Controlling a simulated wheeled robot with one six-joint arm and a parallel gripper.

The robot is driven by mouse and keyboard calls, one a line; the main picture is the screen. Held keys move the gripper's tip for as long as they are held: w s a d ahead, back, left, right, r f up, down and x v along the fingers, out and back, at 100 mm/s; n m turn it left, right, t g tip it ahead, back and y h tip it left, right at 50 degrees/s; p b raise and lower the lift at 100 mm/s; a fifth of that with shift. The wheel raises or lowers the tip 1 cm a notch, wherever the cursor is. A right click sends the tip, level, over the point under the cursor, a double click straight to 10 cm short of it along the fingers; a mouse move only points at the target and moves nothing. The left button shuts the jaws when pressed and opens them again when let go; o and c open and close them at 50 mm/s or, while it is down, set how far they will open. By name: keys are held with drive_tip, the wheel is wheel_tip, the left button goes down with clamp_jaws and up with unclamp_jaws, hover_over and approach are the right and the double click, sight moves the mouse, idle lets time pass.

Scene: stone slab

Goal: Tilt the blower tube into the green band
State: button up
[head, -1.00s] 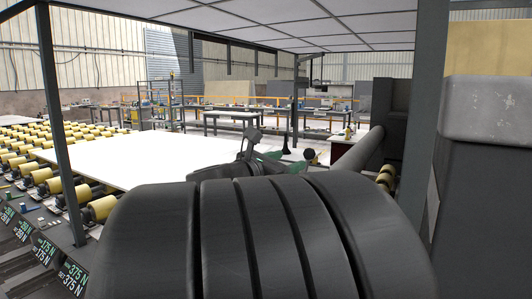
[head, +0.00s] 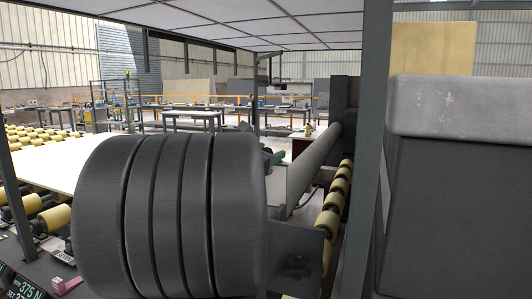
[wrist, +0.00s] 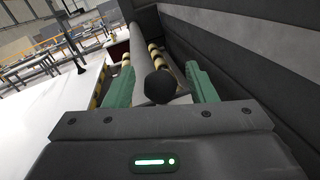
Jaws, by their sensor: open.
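The blower tube (head: 318,165) is a long grey cylinder that slopes down toward me in the head view, right of centre. In the wrist view the grey tube (wrist: 137,52) runs away from me, and a dark round knob (wrist: 160,87) stands in front of its near end. My gripper (wrist: 158,68) is open, with one green finger on each side of the knob and tube. I cannot tell whether the fingers touch either. Only a bit of green from my gripper (head: 276,156) shows in the head view. I cannot make out a green band on any gauge.
A large dark ribbed form hides much of the head view's middle. Yellow rollers (head: 334,207) line the tube's right side. A dark grey machine housing (head: 450,190) stands at the right. A white slab (head: 45,172) lies on yellow rollers at the left.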

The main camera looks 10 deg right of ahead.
clamp_jaws()
drive_tip(key=shift+w+a+r+n+p, duration=0.2)
drive_tip(key=shift+w+a+n+p, duration=0.4)
drive_tip(key=shift+a, duration=0.55)
drive_tip(key=shift+w+a+r+n+p, duration=0.2)
drive_tip(key=shift+w+a+n, duration=0.4)
drive_tip(key=shift+w+a, duration=0.4)
unclamp_jaws()
drive_tip(key=shift+s+a+f, duration=0.1)
drive_tip(key=b+v, duration=0.1)
drive_tip(key=v, duration=1.3)
drive_tip(key=shift+f, duration=0.2)
drive_tip(key=x, duration=1.4)
drive_tip(key=shift+r+p, duration=0.2)
drive_tip(key=shift+p, duration=0.25)
